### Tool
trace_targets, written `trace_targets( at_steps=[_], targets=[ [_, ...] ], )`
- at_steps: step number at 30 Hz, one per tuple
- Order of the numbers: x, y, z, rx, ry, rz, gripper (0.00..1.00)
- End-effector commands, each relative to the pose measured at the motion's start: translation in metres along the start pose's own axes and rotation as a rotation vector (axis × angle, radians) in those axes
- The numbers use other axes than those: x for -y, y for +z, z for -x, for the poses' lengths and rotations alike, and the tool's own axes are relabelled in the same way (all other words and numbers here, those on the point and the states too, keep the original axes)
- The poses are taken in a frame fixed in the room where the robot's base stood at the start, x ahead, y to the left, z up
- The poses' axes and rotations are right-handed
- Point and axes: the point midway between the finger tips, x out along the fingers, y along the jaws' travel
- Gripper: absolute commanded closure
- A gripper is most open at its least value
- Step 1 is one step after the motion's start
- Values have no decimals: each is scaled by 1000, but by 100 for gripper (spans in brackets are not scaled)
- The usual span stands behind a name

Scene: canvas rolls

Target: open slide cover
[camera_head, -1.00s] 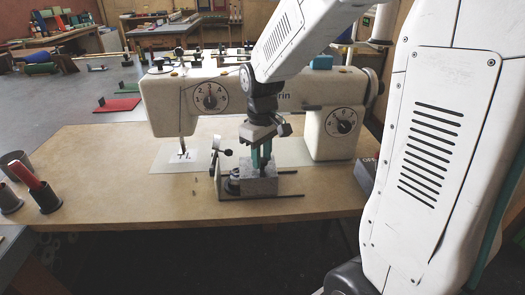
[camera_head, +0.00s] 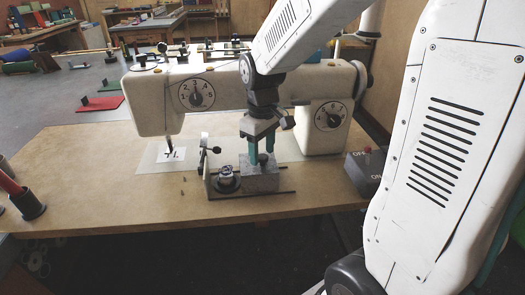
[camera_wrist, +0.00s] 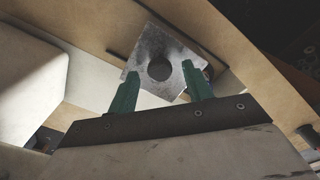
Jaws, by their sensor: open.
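The slide cover is a grey metal block (camera_head: 259,180) with a round dark knob (camera_head: 263,159) on top. It sits toward the right of a low metal base with rails (camera_head: 220,194). A round metal bobbin part (camera_head: 228,178) shows uncovered at its left. My gripper (camera_head: 262,164) points down over the cover, its teal fingers apart on either side of the knob. In the wrist view, the fingers (camera_wrist: 160,72) straddle the knob (camera_wrist: 160,67) above the cover (camera_wrist: 146,48), with gaps at both sides.
The white sewing machine (camera_head: 225,85) stands close behind the cover. A switch box (camera_head: 364,172) lies to the right and a dark cup (camera_head: 28,205) to the left. The wooden table (camera_head: 120,200) is clear at front left.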

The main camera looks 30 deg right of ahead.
Motion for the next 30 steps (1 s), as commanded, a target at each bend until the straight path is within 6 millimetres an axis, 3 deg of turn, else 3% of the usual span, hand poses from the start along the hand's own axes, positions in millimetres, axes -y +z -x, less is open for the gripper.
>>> trace_targets(
  at_steps=[12,26,30],
  targets=[
    [-1,0,64,-2,1,0,50],
    [0,2,73,-2,1,-3,50],
    [13,19,83,-15,7,-35,50]
  ],
)
